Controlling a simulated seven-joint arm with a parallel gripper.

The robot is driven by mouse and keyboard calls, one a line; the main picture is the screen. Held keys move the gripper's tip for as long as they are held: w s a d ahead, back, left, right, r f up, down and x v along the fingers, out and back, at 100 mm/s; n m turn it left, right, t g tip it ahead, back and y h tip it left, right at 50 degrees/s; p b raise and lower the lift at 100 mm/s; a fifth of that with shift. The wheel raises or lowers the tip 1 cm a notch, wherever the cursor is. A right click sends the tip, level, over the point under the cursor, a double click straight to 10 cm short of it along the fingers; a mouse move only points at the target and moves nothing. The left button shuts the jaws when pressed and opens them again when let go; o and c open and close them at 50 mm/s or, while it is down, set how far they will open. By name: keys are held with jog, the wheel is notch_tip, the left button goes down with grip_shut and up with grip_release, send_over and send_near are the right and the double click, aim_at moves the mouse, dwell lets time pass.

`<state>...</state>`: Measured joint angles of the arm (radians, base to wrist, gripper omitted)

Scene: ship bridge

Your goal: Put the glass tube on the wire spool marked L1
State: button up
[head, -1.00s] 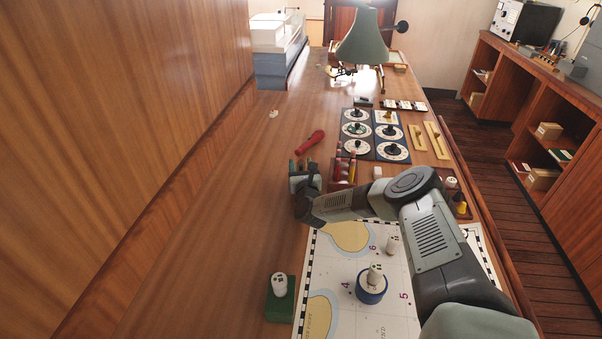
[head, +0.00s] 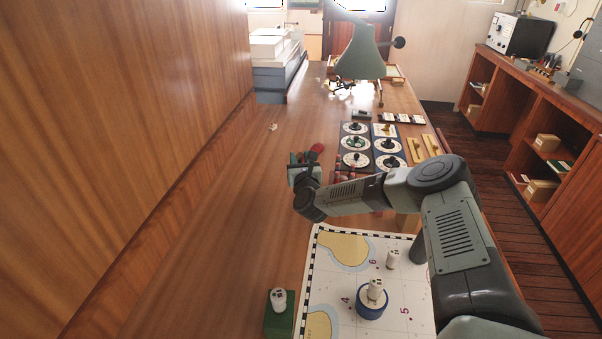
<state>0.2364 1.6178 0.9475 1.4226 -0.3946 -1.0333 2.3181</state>
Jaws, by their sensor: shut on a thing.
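My gripper (head: 303,160) is over the middle of the desk, just left of the dial panel. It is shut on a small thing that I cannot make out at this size. I cannot pick out the glass tube or any L1 mark. I cannot tell whether any is a wire spool. A red handle (head: 317,148) shows just behind my gripper, partly hidden.
A chart (head: 335,285) lies at the front of the desk (head: 225,235). The dial panel (head: 372,148), yellow brass bars (head: 423,143) and a green lamp (head: 361,58) stand farther back. A wooden wall (head: 120,130) closes the left side. The left strip of desk is mostly clear.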

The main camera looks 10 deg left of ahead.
notch_tip(320, 180, up, 13)
jog(key=s+d+r+m+t+h, duration=0.1)
jog(key=s+d+m+h, duration=0.2)
jog(key=d, duration=1.9)
jog(key=s+d+m+h, duration=0.25)
jog(key=s+d, duration=0.55)
jog(key=d, duration=0.4)
jog(key=s+d+m+h, duration=0.1)
jog(key=s+d+h, duration=0.3)
jog(key=s+d, duration=0.65)
jog(key=shift+g, duration=0.4)
jog(key=shift+w+d+f, duration=0.25)
jog(key=shift+f, duration=2.3)
jog(key=shift+w+d+f, duration=0.25)
jog(key=shift+f, duration=2.35)
jog(key=shift+w+d+f, duration=0.25)
jog(key=shift+f, duration=2.3)
jog(key=o, duration=1)
jog(key=shift+f, duration=0.15)
jog(key=shift+o, duration=0.2)
